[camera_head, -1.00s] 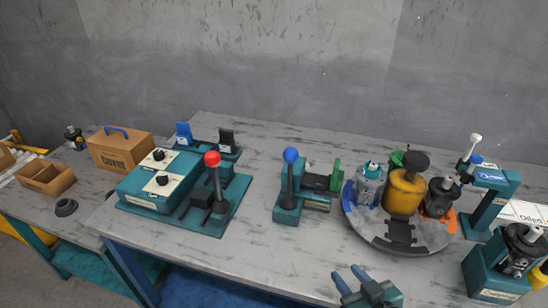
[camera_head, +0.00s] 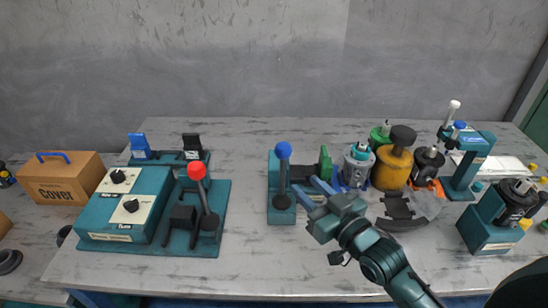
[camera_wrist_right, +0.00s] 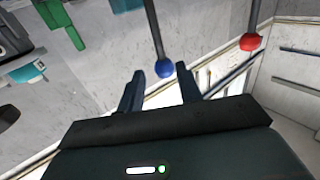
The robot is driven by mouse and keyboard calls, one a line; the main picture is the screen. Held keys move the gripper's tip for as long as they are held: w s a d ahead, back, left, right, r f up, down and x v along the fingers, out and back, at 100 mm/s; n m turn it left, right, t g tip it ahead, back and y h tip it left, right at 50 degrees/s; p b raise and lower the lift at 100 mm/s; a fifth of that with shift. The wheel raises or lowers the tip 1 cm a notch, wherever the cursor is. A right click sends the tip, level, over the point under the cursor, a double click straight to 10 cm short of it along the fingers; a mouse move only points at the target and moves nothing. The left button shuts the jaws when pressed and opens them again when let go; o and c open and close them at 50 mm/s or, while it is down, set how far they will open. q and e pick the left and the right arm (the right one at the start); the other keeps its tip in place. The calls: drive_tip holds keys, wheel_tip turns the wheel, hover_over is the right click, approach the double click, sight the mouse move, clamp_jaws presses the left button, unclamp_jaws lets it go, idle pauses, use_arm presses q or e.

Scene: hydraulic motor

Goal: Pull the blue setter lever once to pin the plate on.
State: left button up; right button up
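The blue setter lever (camera_head: 283,152) stands upright on a teal fixture (camera_head: 282,216), its blue ball at the top. My right gripper (camera_head: 307,188) is open and empty just right of the lever's rod, below ball height in the head view. In the right wrist view the blue ball (camera_wrist_right: 164,69) shows in the gap between the tips of my open right gripper (camera_wrist_right: 160,76), seemingly just beyond them. No contact can be made out. A green upright part (camera_head: 325,163) stands at the fixture's right end. The plate cannot be told for sure. My left gripper is out of view.
A teal control box (camera_head: 125,205) and a red-balled lever (camera_head: 197,171) stand to the left. Bare tabletop (camera_head: 245,250) lies in front of the fixture.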

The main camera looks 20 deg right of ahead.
sight(284, 165)
drive_tip(key=p+x, duration=0.1)
drive_tip(key=x, duration=1.1)
drive_tip(key=shift+c, duration=0.3)
drive_tip(key=shift+f, duration=0.1)
clamp_jaws()
